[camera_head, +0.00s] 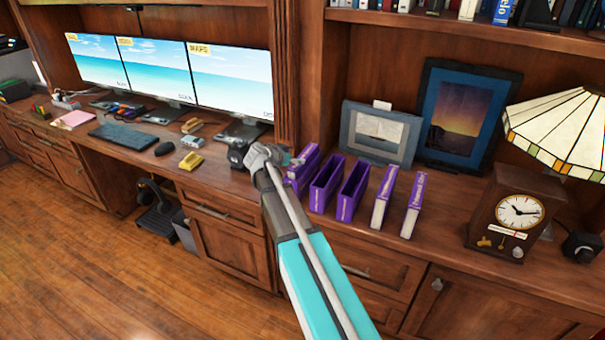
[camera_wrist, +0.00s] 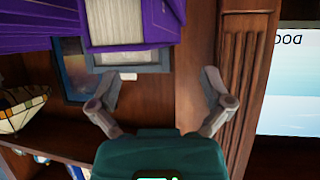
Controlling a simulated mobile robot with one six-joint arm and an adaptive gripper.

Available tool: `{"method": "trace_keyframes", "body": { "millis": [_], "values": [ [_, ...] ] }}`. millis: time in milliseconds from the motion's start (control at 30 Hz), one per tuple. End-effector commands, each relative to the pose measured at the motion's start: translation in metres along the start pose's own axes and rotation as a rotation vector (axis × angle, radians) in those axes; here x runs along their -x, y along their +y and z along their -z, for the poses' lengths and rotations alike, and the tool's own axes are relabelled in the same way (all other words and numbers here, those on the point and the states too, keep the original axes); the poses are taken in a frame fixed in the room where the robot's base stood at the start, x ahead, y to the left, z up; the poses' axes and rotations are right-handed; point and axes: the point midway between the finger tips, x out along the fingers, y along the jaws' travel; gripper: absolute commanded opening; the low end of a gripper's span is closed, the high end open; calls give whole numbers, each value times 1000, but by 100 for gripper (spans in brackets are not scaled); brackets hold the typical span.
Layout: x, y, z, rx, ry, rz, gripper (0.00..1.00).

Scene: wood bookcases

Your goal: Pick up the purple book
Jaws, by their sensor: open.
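Several purple upright items stand in a row on the wooden counter. The two at the right are purple books with pale page edges, one nearer the middle (camera_head: 384,197) and one at the right end (camera_head: 413,205). Two open-topped purple cases (camera_head: 326,182) (camera_head: 352,190) stand to their left. A leftmost purple item (camera_head: 304,170) stands beside my gripper (camera_head: 281,158), partly hidden by it. In the wrist view my gripper (camera_wrist: 160,92) is open, with nothing between its fingers. A purple item with pale page edges (camera_wrist: 161,14) is at the top of that view, beyond the fingertips.
Two picture frames (camera_head: 382,132) (camera_head: 468,112) stand behind the row. A clock (camera_head: 516,212) and a stained-glass lamp (camera_head: 562,130) stand to its right. Counter is clear before the clock.

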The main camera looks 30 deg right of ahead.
Motion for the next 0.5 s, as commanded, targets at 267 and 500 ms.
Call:
{"method": "trace_keyframes", "body": {
  "millis": [267,500],
  "values": [
    [-24,2,-3,-1,0,-1,99],
    [-48,2,-3,0,0,0,99]
  ]
}}
